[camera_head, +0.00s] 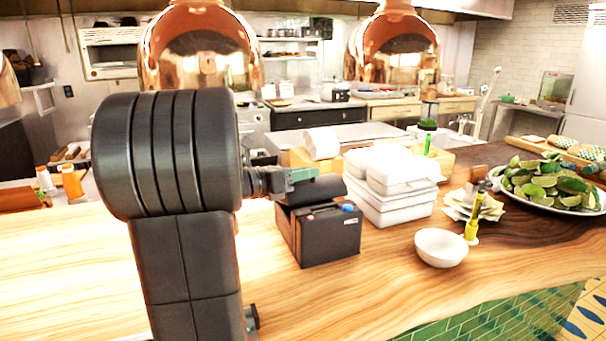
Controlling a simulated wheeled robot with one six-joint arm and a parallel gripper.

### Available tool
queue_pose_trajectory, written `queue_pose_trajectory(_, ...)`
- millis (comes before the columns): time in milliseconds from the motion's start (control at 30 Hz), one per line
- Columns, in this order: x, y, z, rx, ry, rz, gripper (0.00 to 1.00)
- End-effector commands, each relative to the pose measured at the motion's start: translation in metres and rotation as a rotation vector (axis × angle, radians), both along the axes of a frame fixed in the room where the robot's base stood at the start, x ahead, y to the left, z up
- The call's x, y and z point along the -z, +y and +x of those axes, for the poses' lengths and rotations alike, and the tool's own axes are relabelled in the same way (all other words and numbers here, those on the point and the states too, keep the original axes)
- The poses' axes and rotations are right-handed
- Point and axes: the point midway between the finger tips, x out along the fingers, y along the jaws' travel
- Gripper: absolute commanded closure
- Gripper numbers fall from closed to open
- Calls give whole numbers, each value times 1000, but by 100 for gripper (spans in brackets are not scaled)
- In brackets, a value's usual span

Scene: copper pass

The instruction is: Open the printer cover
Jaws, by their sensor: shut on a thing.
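The printer (328,240) is a dark box on the wooden counter, with a red and a blue button on its top front edge. Its dark cover (322,188) shows at the top rear, and a dark gap lies between it and the body on the left. My gripper (300,178) is at the left end of the cover and is shut on it. The fingertips are small here, and my arm hides part of the view to the left.
White lidded containers (396,190) stand stacked just right of the printer. A white bowl (441,247), a yellow bottle (474,220) and a platter of limes (566,207) are farther right. The counter in front of the printer is clear.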

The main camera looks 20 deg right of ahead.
Motion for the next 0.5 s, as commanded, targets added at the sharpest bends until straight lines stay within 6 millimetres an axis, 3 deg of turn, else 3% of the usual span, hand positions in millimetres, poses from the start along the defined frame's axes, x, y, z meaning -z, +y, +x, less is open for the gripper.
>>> queue_pose_trajectory(67,0,0,-1,2,0,-1,100)
queue_pose_trajectory(100,0,0,-1,2,0,-1,68)
queue_pose_trajectory(167,0,0,-1,2,0,-1,56)
queue_pose_trajectory(500,0,1,0,0,1,0,55)
